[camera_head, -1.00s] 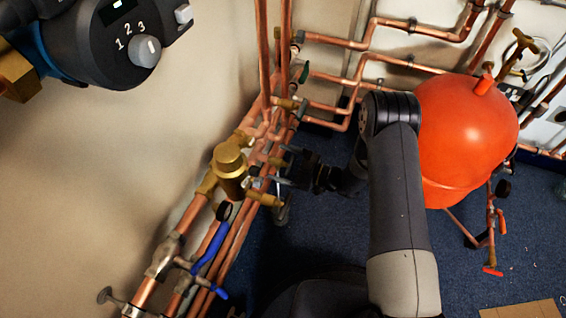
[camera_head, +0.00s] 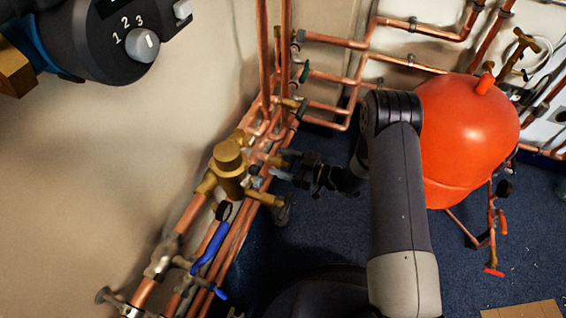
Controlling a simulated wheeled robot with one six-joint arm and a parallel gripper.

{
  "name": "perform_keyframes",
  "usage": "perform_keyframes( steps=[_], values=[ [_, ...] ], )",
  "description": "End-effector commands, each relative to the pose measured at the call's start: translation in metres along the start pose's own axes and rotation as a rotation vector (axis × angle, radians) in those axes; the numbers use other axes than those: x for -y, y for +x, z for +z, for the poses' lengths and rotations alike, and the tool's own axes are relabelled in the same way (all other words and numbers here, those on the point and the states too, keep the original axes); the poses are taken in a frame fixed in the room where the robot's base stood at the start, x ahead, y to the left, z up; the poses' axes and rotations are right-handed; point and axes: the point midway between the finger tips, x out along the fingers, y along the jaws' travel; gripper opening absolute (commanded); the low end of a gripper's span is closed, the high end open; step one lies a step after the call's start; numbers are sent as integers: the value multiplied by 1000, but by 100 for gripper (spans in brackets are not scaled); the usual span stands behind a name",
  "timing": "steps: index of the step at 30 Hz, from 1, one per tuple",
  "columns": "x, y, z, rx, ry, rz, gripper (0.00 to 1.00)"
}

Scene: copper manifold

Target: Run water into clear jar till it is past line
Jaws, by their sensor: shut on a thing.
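My gripper (camera_head: 277,168) is at the brass fittings on the pipe run, left of my arm. Its jaws are shut on a small tap handle beside the brass valve (camera_head: 228,163); the grip itself is small and partly hidden by the fingers. A brass outlet (camera_head: 264,199) sticks out to the right below the gripper. A greyish, partly see-through shape (camera_head: 283,211) sits at the end of this outlet; I cannot tell if it is the clear jar. No line, water or water level can be made out.
A blue-handled lever (camera_head: 211,250) is on the pipes below the brass valve. A red tank (camera_head: 464,138) stands right of my arm. A black control box (camera_head: 125,40) is at the top left. Copper pipes run along the walls; blue carpet (camera_head: 335,235) lies open below the gripper.

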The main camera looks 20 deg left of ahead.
Motion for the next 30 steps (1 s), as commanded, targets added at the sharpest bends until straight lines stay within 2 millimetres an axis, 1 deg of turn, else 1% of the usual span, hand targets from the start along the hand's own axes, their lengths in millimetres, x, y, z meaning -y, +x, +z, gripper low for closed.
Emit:
perform_keyframes(
  steps=[3,11,12,19,26,30],
  values=[
    [0,0,1,1,41,0,41],
    [0,0,1,1,48,1,41],
    [0,0,1,1,47,1,66],
    [0,0,0,1,44,1,84],
    [0,0,0,0,42,1,85],
    [-1,-10,-1,1,43,3,85]
  ],
)
